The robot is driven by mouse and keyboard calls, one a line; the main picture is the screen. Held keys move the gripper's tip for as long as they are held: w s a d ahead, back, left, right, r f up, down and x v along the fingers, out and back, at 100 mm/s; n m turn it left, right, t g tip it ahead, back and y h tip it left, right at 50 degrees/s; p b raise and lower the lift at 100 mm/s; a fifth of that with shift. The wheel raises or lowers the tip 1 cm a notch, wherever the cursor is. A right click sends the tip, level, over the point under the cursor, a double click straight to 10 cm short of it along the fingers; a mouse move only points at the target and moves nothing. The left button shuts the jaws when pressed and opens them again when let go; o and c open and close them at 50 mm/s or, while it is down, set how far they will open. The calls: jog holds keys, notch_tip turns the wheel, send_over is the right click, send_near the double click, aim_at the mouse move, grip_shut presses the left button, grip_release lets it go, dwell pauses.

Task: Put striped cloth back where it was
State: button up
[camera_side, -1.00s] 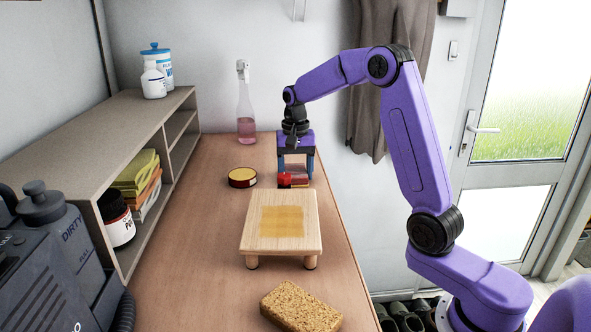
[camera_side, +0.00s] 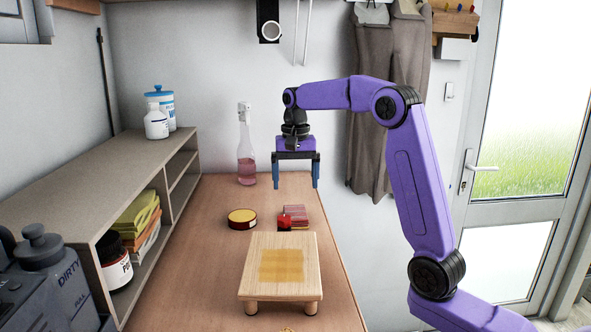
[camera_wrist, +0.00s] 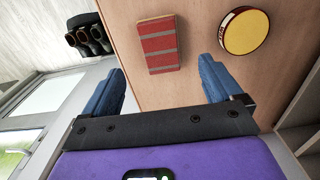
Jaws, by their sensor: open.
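The striped cloth (camera_side: 296,213) is a small folded pad, red with grey stripes. It lies on the wooden bench behind the low wooden stand. In the wrist view the cloth (camera_wrist: 161,45) lies flat, apart from my fingers. My gripper (camera_side: 295,186) is open and empty above the bench, over and a little behind the cloth. Its two blue fingers point down. In the wrist view my gripper (camera_wrist: 162,82) frames bare bench between its fingers.
The stand (camera_side: 254,275) is in front, a spray bottle (camera_side: 246,155) at the back. The left shelf (camera_side: 150,170) holds folded cloths (camera_side: 135,214).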

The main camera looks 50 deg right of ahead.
jog(key=shift+r, duration=1.4)
jog(key=shift+a, duration=0.1)
